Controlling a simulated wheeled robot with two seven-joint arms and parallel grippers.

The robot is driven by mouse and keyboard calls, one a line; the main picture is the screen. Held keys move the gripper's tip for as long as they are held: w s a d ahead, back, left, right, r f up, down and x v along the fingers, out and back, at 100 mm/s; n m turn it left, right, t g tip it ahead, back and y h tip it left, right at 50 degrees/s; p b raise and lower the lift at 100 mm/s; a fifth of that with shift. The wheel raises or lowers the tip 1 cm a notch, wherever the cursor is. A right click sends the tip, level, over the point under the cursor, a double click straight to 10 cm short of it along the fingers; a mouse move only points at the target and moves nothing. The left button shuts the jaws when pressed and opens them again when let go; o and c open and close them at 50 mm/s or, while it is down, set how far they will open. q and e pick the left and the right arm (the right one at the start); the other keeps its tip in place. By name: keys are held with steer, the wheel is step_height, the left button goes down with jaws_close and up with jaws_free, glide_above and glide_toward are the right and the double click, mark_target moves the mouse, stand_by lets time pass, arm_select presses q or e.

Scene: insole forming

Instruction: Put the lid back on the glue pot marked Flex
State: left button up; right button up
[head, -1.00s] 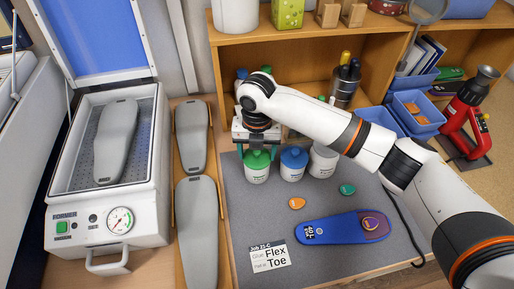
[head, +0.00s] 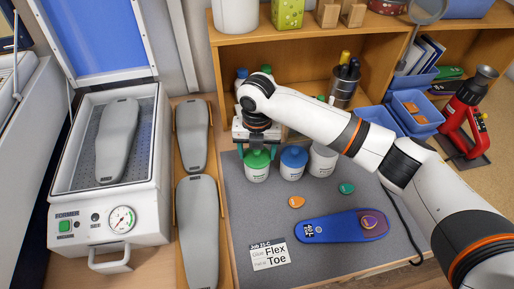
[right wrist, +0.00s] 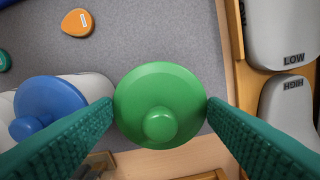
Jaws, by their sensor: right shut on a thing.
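A white glue pot (head: 257,172) with green print stands at the back left of the grey mat, its print too small to read. A green lid with a round knob (right wrist: 160,105) is at its top; in the head view I see no gap between lid and pot, but cannot tell whether it is fully seated. My right gripper (head: 257,152) points down over this pot and is shut on the green lid, one teal finger at each side. In the right wrist view the lid covers the pot's mouth from sight. My left gripper is not in view.
A blue-lidded pot (head: 293,162) and a pale pot (head: 323,160) stand close to the right. A blue insole (head: 335,228) lies at the mat's front. Wooden shelves (head: 300,70) rise behind; grey forms (head: 196,230) lie left.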

steer(key=shift+p, duration=0.35)
stand_by(0.5)
steer(key=shift+f+p, duration=0.15)
steer(key=shift+p, duration=0.35)
stand_by(1.2)
steer(key=o, duration=1.2)
steer(key=shift+r+p, duration=3.4)
steer(key=shift+r, duration=0.15)
steer(key=shift+c, duration=0.6)
